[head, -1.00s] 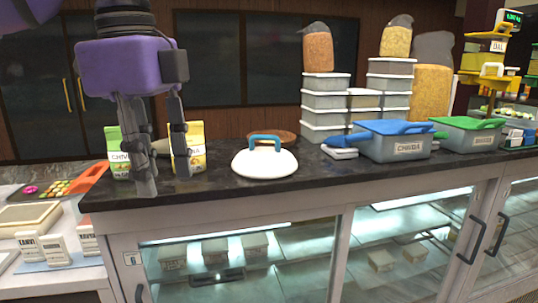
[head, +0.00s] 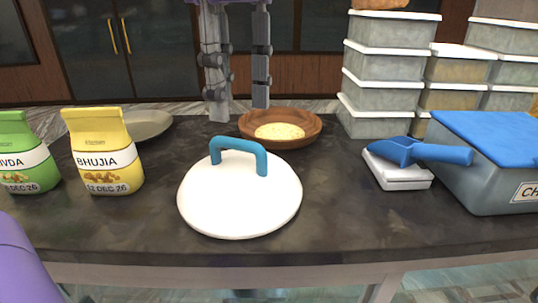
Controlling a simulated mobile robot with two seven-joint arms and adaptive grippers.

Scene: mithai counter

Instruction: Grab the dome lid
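The dome lid (head: 238,205) is white with a blue arched handle (head: 240,147) on top. It rests on the dark counter near its front edge, in the middle of the head view, and nothing touches it. My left gripper (head: 239,112) hangs at the top of the head view with its fingers pointing down. The fingers are spread apart with nothing between them. It appears above and beyond the lid in the picture, by the brown bowl's left side, clear of the handle. My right gripper is not in view.
A brown bowl (head: 308,130) with yellow contents sits just behind the lid. A yellow bag (head: 103,155), a green bag (head: 22,160) and a plate (head: 152,122) stand left. A blue scoop (head: 410,150) on a white-topped device (head: 398,178), a blue-lidded tub (head: 505,185) and stacked boxes (head: 385,95) are right.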

